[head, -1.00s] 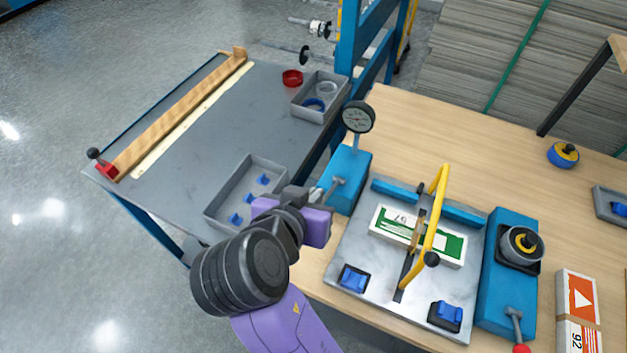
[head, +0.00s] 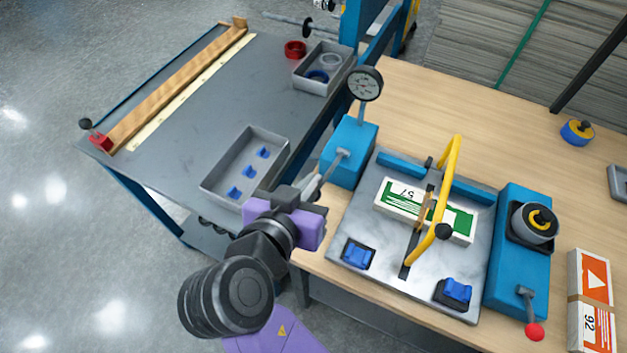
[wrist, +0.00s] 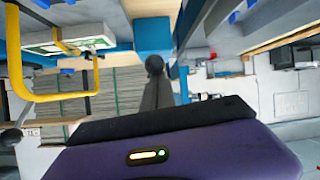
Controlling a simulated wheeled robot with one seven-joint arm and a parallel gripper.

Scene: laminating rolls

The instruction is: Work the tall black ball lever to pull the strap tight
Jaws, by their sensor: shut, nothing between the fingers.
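The blue tensioner box (head: 350,150) with a dial gauge stands at the near left of the bench. A grey lever (head: 343,155) comes off its front towards my gripper; its far end is hidden or merges with my gripper in the head view. In the wrist view a black ball (wrist: 154,65) shows straight ahead, just past the fingers, in front of the blue box (wrist: 152,35). My gripper (head: 311,188) is shut and empty. I cannot tell whether it touches the ball. The strap (head: 426,208) runs over the white and green carton (head: 400,197).
A yellow bail handle (head: 451,190) arches over the carton on the steel plate. A second blue box (head: 520,260) with a red-ball lever (head: 534,330) stands at right. A grey tray (head: 275,150) of blue clips lies on the left table. Bare bench lies behind the plate.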

